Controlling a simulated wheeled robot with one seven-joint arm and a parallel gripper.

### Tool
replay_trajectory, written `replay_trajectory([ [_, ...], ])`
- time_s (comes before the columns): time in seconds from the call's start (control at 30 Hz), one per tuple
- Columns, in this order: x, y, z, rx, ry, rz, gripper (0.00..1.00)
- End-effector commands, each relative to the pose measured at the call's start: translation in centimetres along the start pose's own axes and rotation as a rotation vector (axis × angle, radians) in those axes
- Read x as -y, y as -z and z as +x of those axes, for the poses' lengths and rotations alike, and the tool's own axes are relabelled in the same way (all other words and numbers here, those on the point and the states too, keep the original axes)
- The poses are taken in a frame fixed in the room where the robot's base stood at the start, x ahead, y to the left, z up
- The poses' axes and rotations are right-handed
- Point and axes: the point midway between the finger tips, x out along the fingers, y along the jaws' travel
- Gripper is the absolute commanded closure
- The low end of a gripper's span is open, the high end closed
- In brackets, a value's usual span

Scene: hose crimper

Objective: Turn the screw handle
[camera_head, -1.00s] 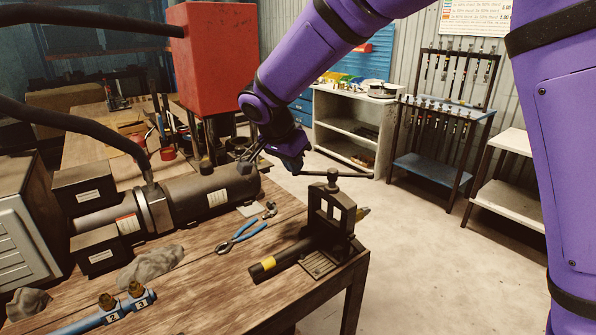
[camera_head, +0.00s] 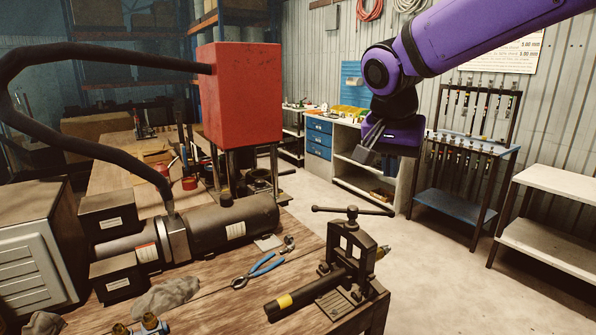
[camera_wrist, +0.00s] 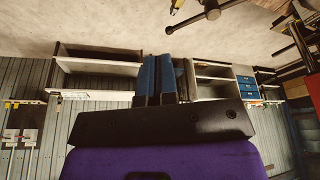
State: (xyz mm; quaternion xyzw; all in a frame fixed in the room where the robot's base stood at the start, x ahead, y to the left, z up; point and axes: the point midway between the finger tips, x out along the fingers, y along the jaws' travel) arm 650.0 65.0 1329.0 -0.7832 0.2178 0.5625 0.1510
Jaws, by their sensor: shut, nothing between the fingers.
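The screw handle (camera_head: 352,211) is a dark bar lying crosswise on top of a small black vise (camera_head: 346,262) at the bench's right end. Its left end has a knob. A dark pipe with a yellow band (camera_head: 305,294) lies through the vise. My gripper (camera_head: 364,155) is shut and empty, above and behind the handle in the head view, apart from it. In the wrist view the closed fingers (camera_wrist: 159,80) point up the picture, and the handle (camera_wrist: 192,19) shows at the top edge, clear of them.
Blue pliers (camera_head: 262,268) and a large dark cylinder (camera_head: 232,222) lie on the wooden bench left of the vise. A red press (camera_head: 240,95) stands behind. Shelves (camera_head: 465,180) line the far wall. The air around the handle is clear.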

Motion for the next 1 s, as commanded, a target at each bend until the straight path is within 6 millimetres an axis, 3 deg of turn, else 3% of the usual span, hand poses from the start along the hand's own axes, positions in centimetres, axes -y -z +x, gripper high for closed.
replay_trajectory([
  [0.03, -2.2, -0.1, -0.6, 0.004, 0.017, -0.017, 1.00],
  [0.2, -8.2, -1.4, -2.0, 0.012, 0.074, -0.118, 1.00],
  [0.5, -17.0, -6.0, -3.2, -0.033, 0.165, -0.299, 1.00],
  [0.73, -21.3, -10.0, -2.9, -0.097, 0.205, -0.425, 1.00],
  [1.0, -22.5, -11.7, -2.4, -0.129, 0.216, -0.489, 1.00],
])
